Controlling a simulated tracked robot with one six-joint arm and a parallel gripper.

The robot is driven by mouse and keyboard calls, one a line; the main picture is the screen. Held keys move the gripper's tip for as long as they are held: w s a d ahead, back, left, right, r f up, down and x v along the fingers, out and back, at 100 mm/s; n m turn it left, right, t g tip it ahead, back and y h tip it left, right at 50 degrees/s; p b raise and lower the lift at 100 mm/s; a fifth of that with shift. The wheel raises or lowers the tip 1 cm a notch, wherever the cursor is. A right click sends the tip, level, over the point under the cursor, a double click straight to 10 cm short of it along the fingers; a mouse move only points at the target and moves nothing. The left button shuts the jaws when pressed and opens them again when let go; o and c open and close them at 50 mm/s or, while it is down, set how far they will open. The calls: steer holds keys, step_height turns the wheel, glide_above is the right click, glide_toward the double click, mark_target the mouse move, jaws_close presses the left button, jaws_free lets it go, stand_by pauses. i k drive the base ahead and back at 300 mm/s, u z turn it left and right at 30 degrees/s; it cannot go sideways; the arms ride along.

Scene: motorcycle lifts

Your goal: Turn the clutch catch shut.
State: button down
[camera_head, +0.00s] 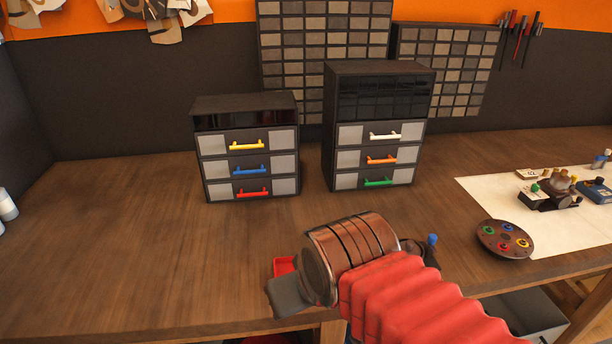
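I cannot pick out the clutch catch with certainty. A small dark mechanical assembly (555,194) with coloured knobs and pale tags lies on a cream sheet at the right. A round brown disc (505,239) with green, blue, red and yellow knobs lies at the sheet's near left edge. My arm, with red bellows and a copper-brown cylinder, crosses the lower middle. My gripper (286,284) seems to be the grey and red parts at the cylinder's left end, well left of the disc and assembly. Its fingers are mostly hidden, so its opening is unclear.
Two dark drawer cabinets stand at the back: the left cabinet (247,110) has yellow, blue and red handles, the right cabinet (380,70) white, orange and green. A blue-tipped part (432,240) shows behind my arm. A grey bin (530,315) sits below.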

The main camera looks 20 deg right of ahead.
mark_target(431, 239)
steer(key=z, duration=1.35)
